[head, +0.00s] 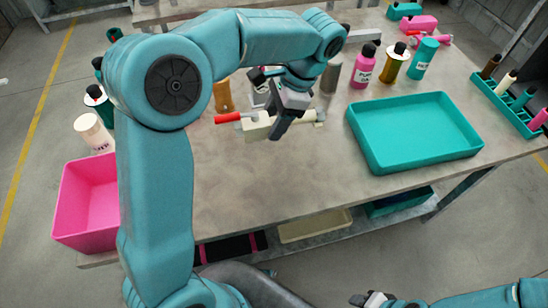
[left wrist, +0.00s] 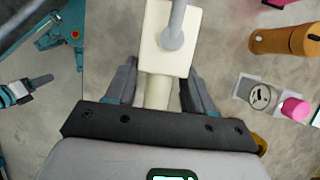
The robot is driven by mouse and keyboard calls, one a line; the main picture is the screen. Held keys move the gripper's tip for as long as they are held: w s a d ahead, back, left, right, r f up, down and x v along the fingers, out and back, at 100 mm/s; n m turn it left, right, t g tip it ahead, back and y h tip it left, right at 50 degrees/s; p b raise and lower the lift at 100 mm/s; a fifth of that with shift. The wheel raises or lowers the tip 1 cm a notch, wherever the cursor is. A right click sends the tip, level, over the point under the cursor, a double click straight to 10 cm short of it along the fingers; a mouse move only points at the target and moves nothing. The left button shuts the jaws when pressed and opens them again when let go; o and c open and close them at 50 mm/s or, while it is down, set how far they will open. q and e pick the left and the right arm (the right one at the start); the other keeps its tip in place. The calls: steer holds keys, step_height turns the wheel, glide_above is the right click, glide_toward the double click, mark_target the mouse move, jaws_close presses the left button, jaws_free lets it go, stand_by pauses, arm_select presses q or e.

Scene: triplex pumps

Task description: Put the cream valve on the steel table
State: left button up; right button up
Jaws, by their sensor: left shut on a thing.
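The cream valve (head: 257,127) has a block-shaped body and a red handle (head: 229,117). I cannot tell whether the valve touches the table. My right gripper (head: 372,299) shows only partly at the bottom edge, and its jaws are unclear.
A teal tray (head: 372,160) stands on the right of the table. Bottles, including a pink one (head: 364,66), line the back. A pink bin (head: 70,205) is at the left. A teal rack (head: 505,105) is at the far right. The table's front middle is clear.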

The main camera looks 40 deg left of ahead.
arm_select(q)
glide_above(268, 165)
steer(key=w+d, duration=0.1)
step_height(268, 165, down, 10)
steer(key=shift+f+b, duration=0.2)
steer(key=shift+b, duration=0.2)
step_height(268, 165, down, 3)
steer(key=shift+w+f, duration=0.15)
steer(key=shift+f, duration=0.15)
steer(key=o, duration=1.4)
steer(key=shift+o, duration=0.2)
